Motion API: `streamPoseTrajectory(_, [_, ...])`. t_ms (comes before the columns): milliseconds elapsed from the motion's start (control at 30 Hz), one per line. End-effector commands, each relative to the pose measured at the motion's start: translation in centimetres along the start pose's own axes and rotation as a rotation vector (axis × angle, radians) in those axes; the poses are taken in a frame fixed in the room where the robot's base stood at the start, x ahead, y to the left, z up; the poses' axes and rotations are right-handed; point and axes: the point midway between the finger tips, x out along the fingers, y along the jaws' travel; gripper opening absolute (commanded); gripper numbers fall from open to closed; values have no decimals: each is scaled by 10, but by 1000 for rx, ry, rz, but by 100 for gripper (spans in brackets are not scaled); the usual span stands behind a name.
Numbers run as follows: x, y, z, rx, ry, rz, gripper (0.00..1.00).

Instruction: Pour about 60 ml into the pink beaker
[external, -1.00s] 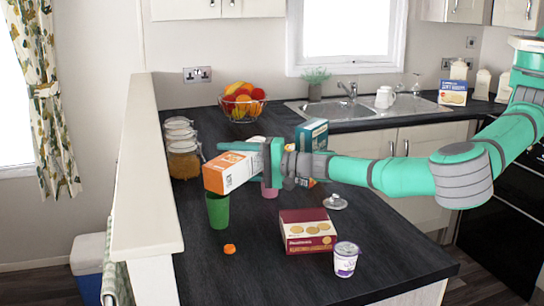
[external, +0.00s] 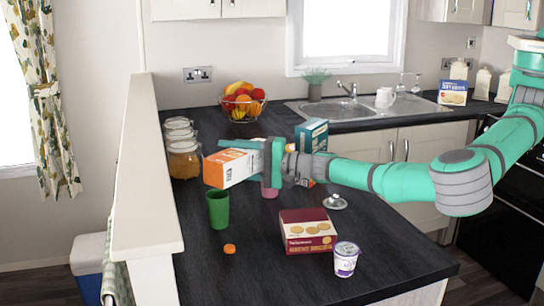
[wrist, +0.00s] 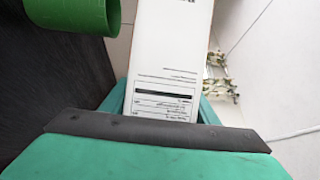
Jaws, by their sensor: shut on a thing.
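My gripper (external: 272,162) is shut on an orange and white carton (external: 231,167). The carton is tilted well over, its left end over the green beaker (external: 218,209) and a little above it. In the wrist view the carton's white printed side (wrist: 170,60) fills the middle, with the green beaker (wrist: 72,14) at upper left. The pink beaker (external: 270,191) stands on the counter below my gripper, mostly hidden by it. Whether liquid flows from the carton cannot be seen.
An orange cap (external: 229,249) lies in front of the green beaker. A maroon biscuit box (external: 308,231), a yoghurt pot (external: 345,259) and a metal lid (external: 335,202) are to the right. Jars (external: 184,160), a fruit bowl (external: 242,106) and a teal box (external: 311,135) stand behind.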

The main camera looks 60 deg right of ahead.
Motion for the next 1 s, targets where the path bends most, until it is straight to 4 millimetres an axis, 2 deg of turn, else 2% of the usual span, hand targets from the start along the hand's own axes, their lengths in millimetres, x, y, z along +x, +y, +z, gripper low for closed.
streamPoseTrajectory(633, [0,-7,0,42,0,-20,22])
streamPoseTrajectory(1000, [1,-8,6,52,-1,-23,22])
